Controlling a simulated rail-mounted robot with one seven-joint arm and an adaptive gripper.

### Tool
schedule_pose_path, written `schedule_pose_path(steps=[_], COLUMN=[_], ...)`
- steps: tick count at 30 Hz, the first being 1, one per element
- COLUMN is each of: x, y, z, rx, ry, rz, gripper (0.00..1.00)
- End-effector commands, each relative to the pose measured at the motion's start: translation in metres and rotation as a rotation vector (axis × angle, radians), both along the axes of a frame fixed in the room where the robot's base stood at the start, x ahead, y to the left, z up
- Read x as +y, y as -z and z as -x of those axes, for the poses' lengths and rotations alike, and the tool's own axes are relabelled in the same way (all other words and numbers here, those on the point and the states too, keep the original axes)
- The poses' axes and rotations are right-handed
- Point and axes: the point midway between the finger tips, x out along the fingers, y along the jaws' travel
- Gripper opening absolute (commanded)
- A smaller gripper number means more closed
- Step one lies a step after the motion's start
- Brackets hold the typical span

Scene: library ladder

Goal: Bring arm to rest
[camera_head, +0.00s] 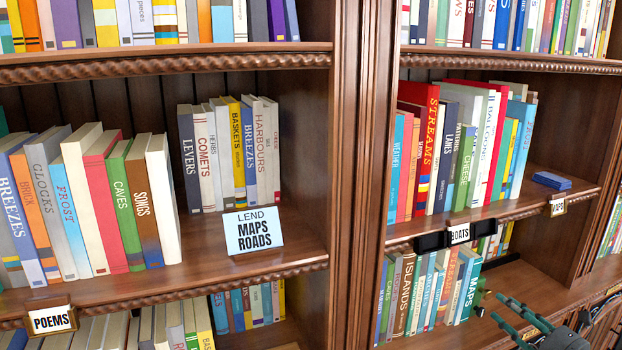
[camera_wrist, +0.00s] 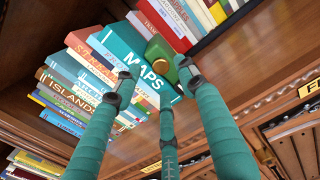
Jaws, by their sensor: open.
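My gripper (camera_head: 512,322) is at the lower right of the head view, in front of the lower right shelf, with its green fingers spread. In the wrist view my gripper (camera_wrist: 158,82) shows three teal fingers with dark tips, apart and with nothing held between them. Beyond the tips stands the teal MAPS book (camera_wrist: 140,62), at the end of a row of books. A green piece with a gold-brown part (camera_wrist: 160,52) is beside that book, close to the fingertips. Whether a fingertip touches it I cannot tell. The rest of my arm is mostly out of view.
The MAPS book (camera_head: 468,287) ends the lower right row, with bare shelf (camera_head: 520,280) to its right. A black holder with a BOATS label (camera_head: 459,234) is on the shelf edge above. A blue book (camera_head: 552,181) lies flat there.

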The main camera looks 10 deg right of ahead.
Motion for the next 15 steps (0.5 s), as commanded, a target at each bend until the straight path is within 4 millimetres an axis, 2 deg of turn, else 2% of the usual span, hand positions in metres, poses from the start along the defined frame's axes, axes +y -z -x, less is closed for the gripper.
schedule_pose_path(steps=[8,15], x=[-0.014,0.025], y=[0.001,0.036], z=[0.060,0.065], rx=[-0.001,0.121], ry=[0.001,-0.122], rz=[0.001,0.065], gripper=[0.41,0.41])
